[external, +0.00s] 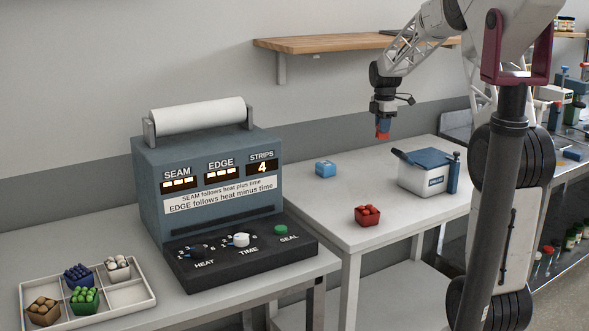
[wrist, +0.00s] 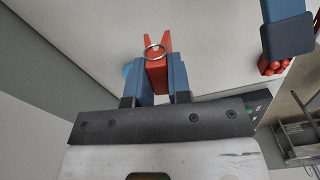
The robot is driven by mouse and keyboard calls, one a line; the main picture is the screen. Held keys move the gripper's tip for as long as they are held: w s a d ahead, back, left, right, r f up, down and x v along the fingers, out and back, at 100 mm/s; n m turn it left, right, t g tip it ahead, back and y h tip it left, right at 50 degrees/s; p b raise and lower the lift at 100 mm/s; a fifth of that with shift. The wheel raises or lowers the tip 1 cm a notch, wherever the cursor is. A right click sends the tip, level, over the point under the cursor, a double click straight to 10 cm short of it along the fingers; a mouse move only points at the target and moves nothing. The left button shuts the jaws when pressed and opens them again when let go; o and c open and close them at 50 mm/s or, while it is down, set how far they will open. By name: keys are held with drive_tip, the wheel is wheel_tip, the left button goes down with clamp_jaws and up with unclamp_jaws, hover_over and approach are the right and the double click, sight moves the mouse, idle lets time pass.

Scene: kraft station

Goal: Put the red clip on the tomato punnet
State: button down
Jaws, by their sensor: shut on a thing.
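My gripper (external: 383,124) is shut on the red clip (external: 382,135) and holds it in the air above the back of the right-hand table. In the wrist view the red clip (wrist: 155,70) sits between the two blue fingers, with a metal ring on it and its forked end pointing away. The tomato punnet (external: 367,214), a small red box with red tomatoes, stands on the table near its front edge, below and apart from my gripper. Part of the punnet also shows at the right of the wrist view (wrist: 272,66).
The sealing machine (external: 215,190) is on the left table beside a divided tray (external: 140,297) with several punnets. A wooden shelf (external: 330,43) hangs behind.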

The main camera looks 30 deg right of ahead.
drive_tip(key=s+a+r+n, duration=0.1)
drive_tip(key=s+a+n, duration=0.1)
drive_tip(key=s+a, duration=0.95)
drive_tip(key=s+a+r+n, duration=0.25)
drive_tip(key=s+a, duration=0.65)
drive_tip(key=s, duration=0.6)
drive_tip(key=s+a+f+n, duration=0.1)
drive_tip(key=s+a+f, duration=0.1)
drive_tip(key=s, duration=0.4)
drive_tip(key=s+a+f+n, duration=0.2)
drive_tip(key=s+a, duration=0.1)
drive_tip(key=s, duration=0.3)
drive_tip(key=shift+m, duration=0.25)
drive_tip(key=f, duration=0.5)
drive_tip(key=shift+s+d, duration=0.1)
drive_tip(key=shift+s, duration=0.1)
drive_tip(key=shift+w, duration=0.1)
hover_over(368, 209)
drive_tip(key=shift+w+f, duration=0.1)
drive_tip(key=shift+f, duration=0.65)
drive_tip(key=shift+f, duration=1.75)
